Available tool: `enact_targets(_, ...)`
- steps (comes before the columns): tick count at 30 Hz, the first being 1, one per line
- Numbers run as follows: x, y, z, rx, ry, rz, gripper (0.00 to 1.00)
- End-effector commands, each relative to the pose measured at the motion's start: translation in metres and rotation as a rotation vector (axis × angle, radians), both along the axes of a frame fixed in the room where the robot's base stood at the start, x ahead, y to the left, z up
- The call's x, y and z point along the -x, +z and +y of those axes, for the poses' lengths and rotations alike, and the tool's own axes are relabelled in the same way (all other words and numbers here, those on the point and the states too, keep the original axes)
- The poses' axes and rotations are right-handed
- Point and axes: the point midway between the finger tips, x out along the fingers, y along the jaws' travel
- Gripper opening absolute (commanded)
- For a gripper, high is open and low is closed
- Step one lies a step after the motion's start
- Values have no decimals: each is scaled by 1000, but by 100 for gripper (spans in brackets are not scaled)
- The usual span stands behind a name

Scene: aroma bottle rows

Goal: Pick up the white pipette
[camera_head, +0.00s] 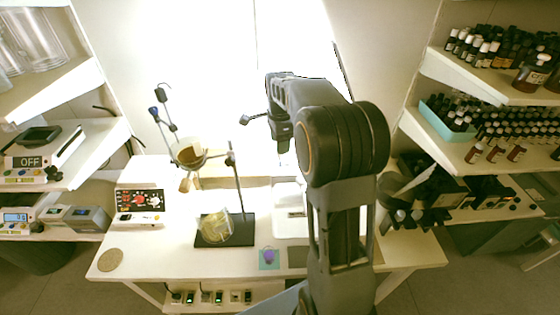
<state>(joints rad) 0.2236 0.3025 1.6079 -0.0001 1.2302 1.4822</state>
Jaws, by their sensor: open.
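I cannot make out a white pipette for certain in this view. The white table (180,262) is bright, and pale things on it blend into its top. A white stand or box (288,199) on it is partly covered by my arm. My gripper (284,146) hangs pointing down above the back middle of the table, well clear of its top. It is small and dark here, with its jaws open and nothing seen between them.
A stand with a dark base (213,238) carries a round flask (217,229); another vessel (188,153) is held above. A dark-topped device (140,201) stands left. A purple item on a teal square (269,258) lies in front. Shelves of dark bottles (473,46) are at right.

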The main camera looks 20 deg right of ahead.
Motion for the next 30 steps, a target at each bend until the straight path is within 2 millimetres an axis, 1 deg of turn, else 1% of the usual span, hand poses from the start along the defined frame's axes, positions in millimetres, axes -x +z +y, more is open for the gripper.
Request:
enact_targets(7,-3,-32,-1,-1,0,4,54)
enact_targets(10,-3,-42,-1,0,1,3,54)
enact_targets(14,-3,-48,-1,0,1,2,54)
enact_targets(20,-3,-49,-1,0,1,1,54)
enact_targets(23,-3,-48,-1,0,1,1,47)
enact_targets(30,-3,-48,-1,0,1,1,24)
